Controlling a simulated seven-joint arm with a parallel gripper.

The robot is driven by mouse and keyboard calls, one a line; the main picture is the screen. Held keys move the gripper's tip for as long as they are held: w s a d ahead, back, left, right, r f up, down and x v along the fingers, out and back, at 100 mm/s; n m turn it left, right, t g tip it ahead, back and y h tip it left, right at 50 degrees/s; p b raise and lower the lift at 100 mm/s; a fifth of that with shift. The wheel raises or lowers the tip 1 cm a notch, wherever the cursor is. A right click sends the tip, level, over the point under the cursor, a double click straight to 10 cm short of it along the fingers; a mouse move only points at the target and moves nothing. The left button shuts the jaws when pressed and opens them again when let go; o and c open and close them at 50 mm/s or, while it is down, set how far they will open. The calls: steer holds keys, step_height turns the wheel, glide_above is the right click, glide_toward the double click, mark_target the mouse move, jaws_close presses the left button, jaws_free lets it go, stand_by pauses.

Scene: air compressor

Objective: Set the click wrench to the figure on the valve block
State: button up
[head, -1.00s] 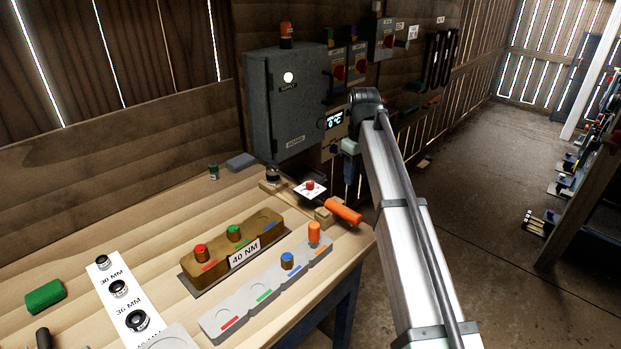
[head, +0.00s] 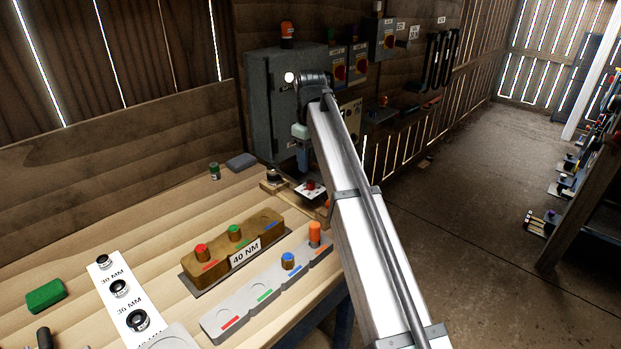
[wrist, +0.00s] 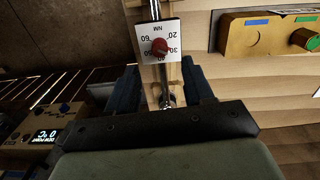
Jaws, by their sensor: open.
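The valve block (head: 215,262) is a brass-coloured block on the bench, labelled 40 NM (head: 245,253), with red and green caps on it. The click wrench lies in wooden rests behind it, with a white scale card (head: 316,195) and a red knob (head: 310,186). In the wrist view, the card (wrist: 173,28) is upside down, with 20, 30 and 60 readable around the knob (wrist: 160,47). The knob's setting cannot be told. My gripper (head: 303,168) is open above the wrench; in the wrist view its fingers (wrist: 163,80) straddle the wrench line.
A grey tray (head: 236,316) with blue and orange caps lies in front of the block. A grey control cabinet (head: 262,95) stands close behind my gripper. A white strip of sockets (head: 125,300) and a green block (head: 44,295) lie at left.

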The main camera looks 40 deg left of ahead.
mark_target(311, 182)
step_height(311, 182, down, 6)
steer(key=shift+f, duration=0.25)
steer(key=shift+c, duration=0.5)
jaws_close()
